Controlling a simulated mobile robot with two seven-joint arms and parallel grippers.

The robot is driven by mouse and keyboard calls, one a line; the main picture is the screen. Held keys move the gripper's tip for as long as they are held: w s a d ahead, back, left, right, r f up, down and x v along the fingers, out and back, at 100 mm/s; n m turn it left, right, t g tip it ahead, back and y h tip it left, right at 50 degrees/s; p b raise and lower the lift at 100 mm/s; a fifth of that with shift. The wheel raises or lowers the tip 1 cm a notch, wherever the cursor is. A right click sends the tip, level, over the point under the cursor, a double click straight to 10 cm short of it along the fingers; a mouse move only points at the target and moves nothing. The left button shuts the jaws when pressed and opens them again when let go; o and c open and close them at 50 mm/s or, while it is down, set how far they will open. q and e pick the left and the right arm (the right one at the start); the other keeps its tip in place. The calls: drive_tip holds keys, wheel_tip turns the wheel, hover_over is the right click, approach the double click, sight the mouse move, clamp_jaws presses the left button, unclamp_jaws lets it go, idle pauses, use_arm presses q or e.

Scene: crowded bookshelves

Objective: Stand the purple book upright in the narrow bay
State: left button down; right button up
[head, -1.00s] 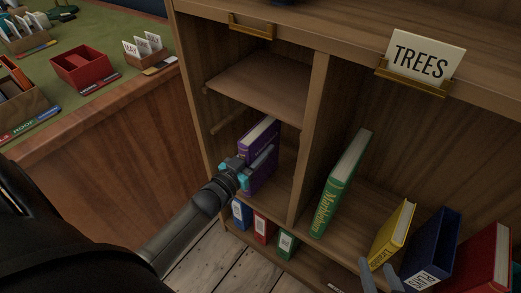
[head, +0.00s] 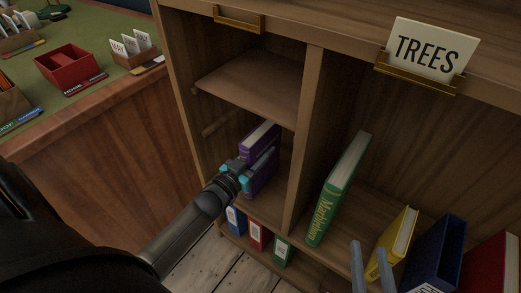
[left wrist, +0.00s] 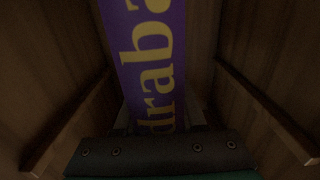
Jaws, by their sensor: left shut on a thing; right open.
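The purple book (head: 261,143) stands upright in the narrow bay (head: 218,152) at the left of the bookcase, its pale page edges facing up. My left gripper (head: 241,174) reaches into the bay and is shut on the book. In the left wrist view the purple cover (left wrist: 150,60) with yellow lettering fills the middle, between the wooden bay walls. The book's lower edge is hidden by the gripper, so I cannot tell if it touches the bay floor. My right gripper (head: 372,262) is open and empty at the lower right, in front of the yellow book.
A shelf board (head: 252,86) lies above the book. A divider (head: 304,145) separates the bay from the wider one, where a green book (head: 338,190) leans and a yellow book (head: 394,243) and a blue book (head: 437,255) stand. Small binders (head: 257,235) stand below.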

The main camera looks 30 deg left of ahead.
use_arm(q)
drive_tip(key=shift+w+f, duration=0.1)
idle(0.8)
drive_tip(key=shift+c, duration=2)
unclamp_jaws()
drive_tip(key=shift+f, duration=0.3)
drive_tip(key=shift+s+a+r+p, duration=0.15)
drive_tip(key=shift+s+p, duration=0.35)
drive_tip(key=shift+s, duration=0.75)
drive_tip(key=s+p, duration=0.2)
drive_tip(key=s, duration=0.4)
drive_tip(key=shift+s+a, duration=0.2)
drive_tip(key=shift+s, duration=0.15)
